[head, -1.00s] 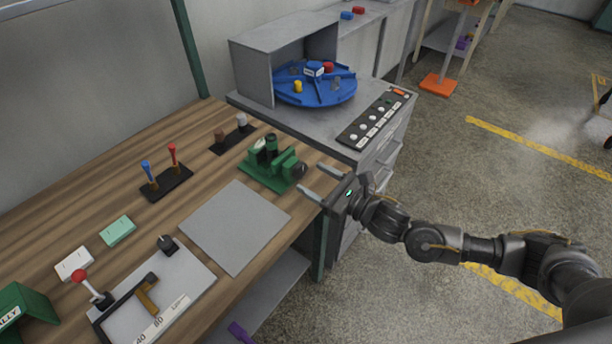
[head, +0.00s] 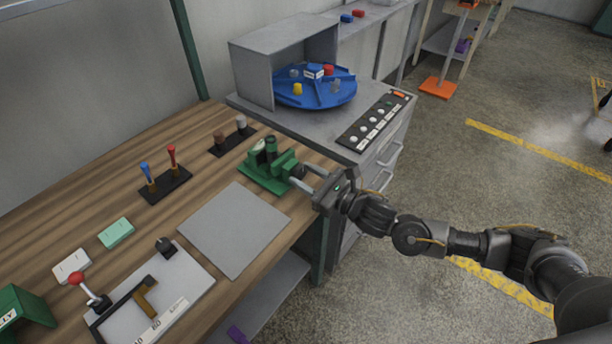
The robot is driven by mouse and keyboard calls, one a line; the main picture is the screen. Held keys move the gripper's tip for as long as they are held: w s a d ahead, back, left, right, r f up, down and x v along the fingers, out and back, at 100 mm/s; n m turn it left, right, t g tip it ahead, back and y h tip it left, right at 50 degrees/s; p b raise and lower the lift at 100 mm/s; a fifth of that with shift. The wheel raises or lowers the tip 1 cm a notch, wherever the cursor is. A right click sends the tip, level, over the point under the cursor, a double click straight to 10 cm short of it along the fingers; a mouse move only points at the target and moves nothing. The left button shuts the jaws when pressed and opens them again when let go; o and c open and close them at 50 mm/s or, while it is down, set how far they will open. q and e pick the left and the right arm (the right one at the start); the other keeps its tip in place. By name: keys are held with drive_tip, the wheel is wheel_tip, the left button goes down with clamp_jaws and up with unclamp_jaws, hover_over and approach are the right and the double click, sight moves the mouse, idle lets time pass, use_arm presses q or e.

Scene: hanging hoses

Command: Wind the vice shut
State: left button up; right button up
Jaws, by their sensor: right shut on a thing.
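The green vice (head: 268,168) sits on the wooden bench near its right front edge. A dark cylinder stands upright at its jaws. The vice's dark handle end (head: 297,172) faces my right gripper (head: 301,178). My right gripper reaches in from the right, and its pale fingers are shut on the vice handle, mostly hiding it. I cannot tell the width of the gap between the vice jaws. My left gripper is not in view.
A grey mat (head: 235,230) lies in front of the vice. A rack with a blue and a red tool (head: 167,183) stands to its left. The grey cabinet with a blue turntable (head: 315,90) and a button panel (head: 376,122) is behind. Open floor lies right.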

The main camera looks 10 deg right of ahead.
drive_tip(key=shift+m, duration=0.3)
drive_tip(key=m, duration=0.3)
drive_tip(key=shift+m+p, duration=0.4)
drive_tip(key=shift+m, duration=1.4)
drive_tip(key=o, duration=1)
